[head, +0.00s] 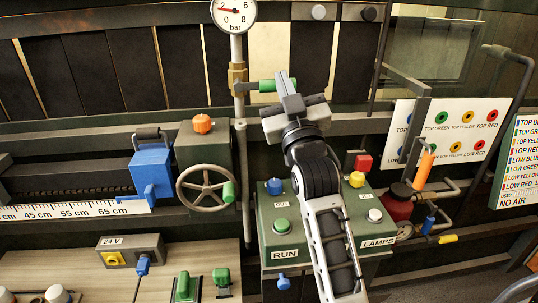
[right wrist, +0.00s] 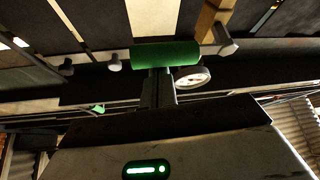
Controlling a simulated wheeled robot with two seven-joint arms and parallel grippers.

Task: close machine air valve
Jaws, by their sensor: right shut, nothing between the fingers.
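The air valve is a brass body (head: 237,78) on the upright pipe, with a lever ending in a green grip (head: 267,86). In the head view the lever sticks out to the right, roughly level, across the pipe. My right gripper (head: 286,84) is shut and empty, its fingertips at the right end of the green grip. In the right wrist view the shut fingers (right wrist: 158,88) reach up to the green grip (right wrist: 165,55), which lies crosswise at their tips. I cannot tell whether they touch. My left gripper is not in view.
A pressure gauge (head: 234,14) tops the pipe. Below my right arm stands a green control box (head: 277,239) with several buttons. A handwheel (head: 206,188) and blue block (head: 151,171) are to the left. Hooked rods and a label board (head: 456,133) are to the right.

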